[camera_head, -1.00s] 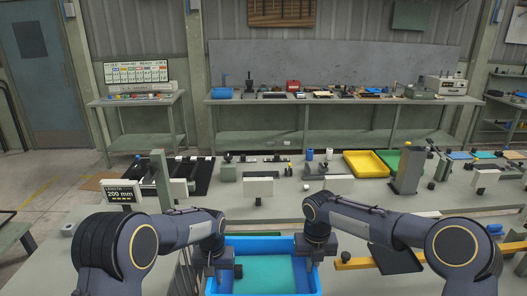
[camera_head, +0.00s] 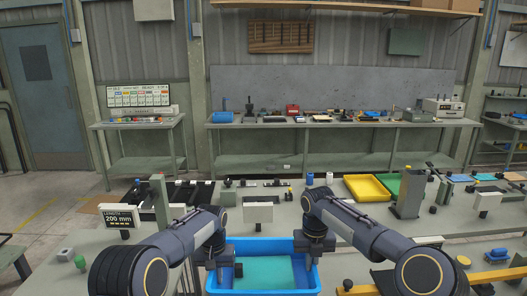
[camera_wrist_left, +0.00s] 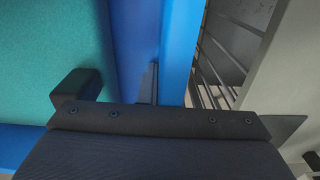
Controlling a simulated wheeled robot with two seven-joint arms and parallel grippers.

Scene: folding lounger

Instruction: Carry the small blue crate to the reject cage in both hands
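The small blue crate (camera_head: 264,246) is at the bottom centre of the head view, with a teal floor inside. My left gripper (camera_head: 225,262) is at its left wall, and my right gripper (camera_head: 313,250) is at its right wall. Both look shut on the walls, but their fingertips are partly hidden. In the left wrist view, one dark finger (camera_wrist_left: 76,90) of the left gripper is inside the crate, and the blue wall (camera_wrist_left: 180,50) runs up beside it. The other finger is hidden. I cannot pick out the reject cage for certain.
A long bench (camera_head: 345,222) lies ahead, with a yellow tray (camera_head: 369,188), a grey post (camera_head: 409,194) and a length display (camera_head: 118,215). A yellow bar (camera_head: 360,291) is at the lower right. Grey slats (camera_wrist_left: 225,62) show beside the crate in the left wrist view. Open floor is at left.

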